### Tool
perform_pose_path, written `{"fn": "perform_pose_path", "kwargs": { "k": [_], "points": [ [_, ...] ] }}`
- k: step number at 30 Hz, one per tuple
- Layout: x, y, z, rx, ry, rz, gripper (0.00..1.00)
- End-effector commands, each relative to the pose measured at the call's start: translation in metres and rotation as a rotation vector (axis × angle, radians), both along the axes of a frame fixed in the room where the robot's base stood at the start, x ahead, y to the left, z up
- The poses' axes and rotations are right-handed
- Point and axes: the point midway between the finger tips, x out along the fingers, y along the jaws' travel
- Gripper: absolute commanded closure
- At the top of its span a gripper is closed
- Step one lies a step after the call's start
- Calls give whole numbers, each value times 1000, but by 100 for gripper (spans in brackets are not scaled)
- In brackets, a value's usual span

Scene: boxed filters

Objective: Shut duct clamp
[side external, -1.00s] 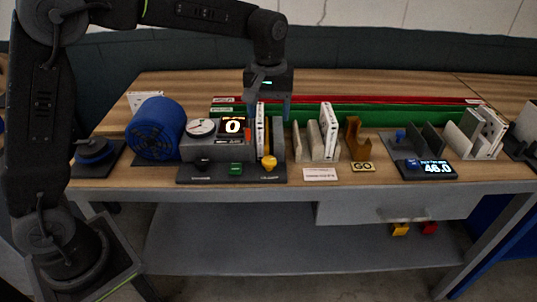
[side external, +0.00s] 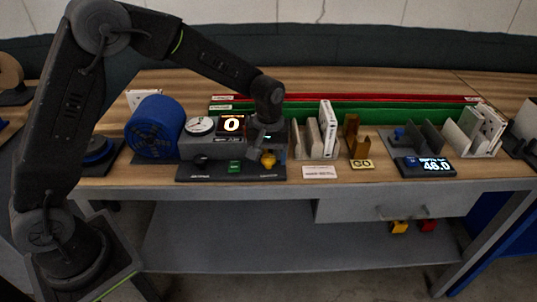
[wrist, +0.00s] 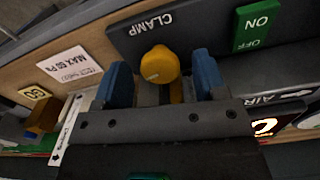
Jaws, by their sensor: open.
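The yellow clamp handle (side external: 268,160) stands at the right front of the dark test rig base (side external: 215,178). In the wrist view the yellow handle (wrist: 160,65) sits between my two blue fingertips, beside the CLAMP lettering, with gaps on both sides. My gripper (wrist: 162,78) is open and holds nothing. In the side view my gripper (side external: 271,143) is low over the right end of the rig, just behind the handle. It hides the slot where a white boxed filter stood.
A green ON/OFF switch (side external: 235,167) and a lit display reading 0 (side external: 232,125) are left of the clamp. A blue fan drum (side external: 154,128) stands further left. A rack with white filters (side external: 327,130) and a brown GO gauge (side external: 357,140) stand right.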

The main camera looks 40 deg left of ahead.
Motion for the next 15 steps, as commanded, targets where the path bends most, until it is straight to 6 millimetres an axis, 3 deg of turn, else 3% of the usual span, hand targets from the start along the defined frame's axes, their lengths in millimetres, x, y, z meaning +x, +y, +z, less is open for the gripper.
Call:
{"fn": "perform_pose_path", "kwargs": {
  "k": [8, 15],
  "points": [
    [0, 0, -1, 0, 0, 0, 36],
    [0, 0, -1, 0, 0, 0, 59]
  ]
}}
